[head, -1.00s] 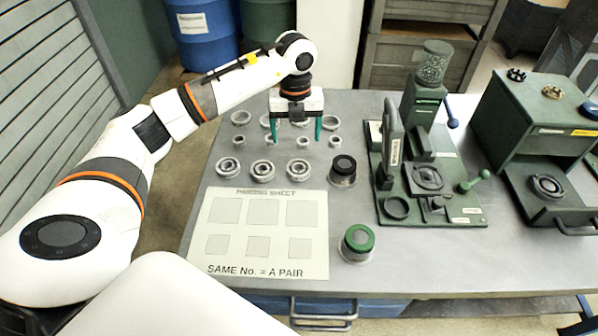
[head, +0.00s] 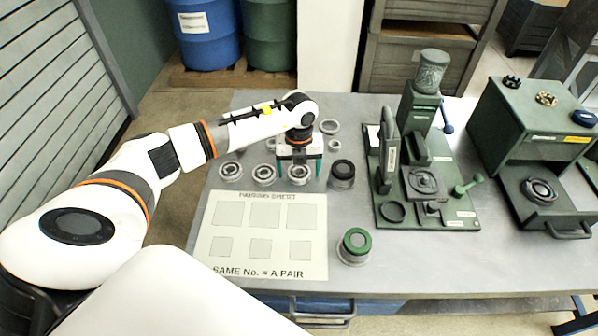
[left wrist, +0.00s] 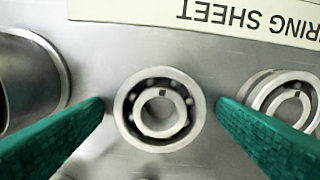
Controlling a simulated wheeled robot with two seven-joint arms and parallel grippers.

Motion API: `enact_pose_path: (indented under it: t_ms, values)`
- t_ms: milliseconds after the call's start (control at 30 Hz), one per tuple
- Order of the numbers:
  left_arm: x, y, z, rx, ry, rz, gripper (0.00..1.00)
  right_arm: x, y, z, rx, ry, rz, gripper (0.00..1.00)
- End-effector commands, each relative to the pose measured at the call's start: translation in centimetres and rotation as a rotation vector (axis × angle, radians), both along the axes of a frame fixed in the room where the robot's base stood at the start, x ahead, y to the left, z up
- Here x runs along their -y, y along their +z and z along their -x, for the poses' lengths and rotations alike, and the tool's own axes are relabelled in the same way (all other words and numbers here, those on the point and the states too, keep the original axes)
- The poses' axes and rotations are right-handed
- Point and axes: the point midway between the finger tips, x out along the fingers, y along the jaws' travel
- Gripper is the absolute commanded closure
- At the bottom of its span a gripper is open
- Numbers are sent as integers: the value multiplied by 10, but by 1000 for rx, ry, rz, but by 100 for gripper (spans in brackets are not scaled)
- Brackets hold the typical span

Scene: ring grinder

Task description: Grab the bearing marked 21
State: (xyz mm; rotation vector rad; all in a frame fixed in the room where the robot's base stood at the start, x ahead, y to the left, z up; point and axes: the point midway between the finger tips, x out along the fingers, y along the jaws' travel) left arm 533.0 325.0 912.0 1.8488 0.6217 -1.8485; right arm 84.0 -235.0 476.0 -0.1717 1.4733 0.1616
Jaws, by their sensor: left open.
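Three bearings stand in a row on the grey table: a left one (head: 231,171), a middle one (head: 264,174) and a right one (head: 298,178). No number is readable on any of them. My left gripper (head: 299,172) is open and points down over the right bearing. In the left wrist view that bearing (left wrist: 160,108) lies between the open green fingers (left wrist: 160,106), with a gap on each side. The middle bearing (left wrist: 288,100) is partly cut off at the right edge there, partly behind a finger. My right gripper is not in view.
A pairing sheet (head: 232,245) with several grey squares lies in front of the bearings. A black-topped cup (head: 342,172) stands close right of the gripper, a green-topped one (head: 355,245) nearer. Rings (head: 329,127) lie behind. A green press (head: 420,170) stands to the right.

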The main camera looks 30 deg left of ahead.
Motion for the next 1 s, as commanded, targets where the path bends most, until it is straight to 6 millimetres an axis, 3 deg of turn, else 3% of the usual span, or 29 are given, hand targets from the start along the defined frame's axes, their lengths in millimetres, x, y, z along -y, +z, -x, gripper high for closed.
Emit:
enact_pose_path:
  t_ms: [67, 300, 400, 667, 1000]
  values:
    - [0, 0, 0, 0, 0, 0, 22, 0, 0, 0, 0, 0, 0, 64]
    - [0, 0, 0, 0, 0, 0, 61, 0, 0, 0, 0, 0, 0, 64]
    - [0, 1, 0, 1, 0, 1, 74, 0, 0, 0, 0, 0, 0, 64]
    - [0, 5, -1, 2, 0, 1, 74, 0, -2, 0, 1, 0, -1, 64]
    - [0, 65, -2, 6, 0, 2, 74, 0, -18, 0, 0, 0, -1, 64]
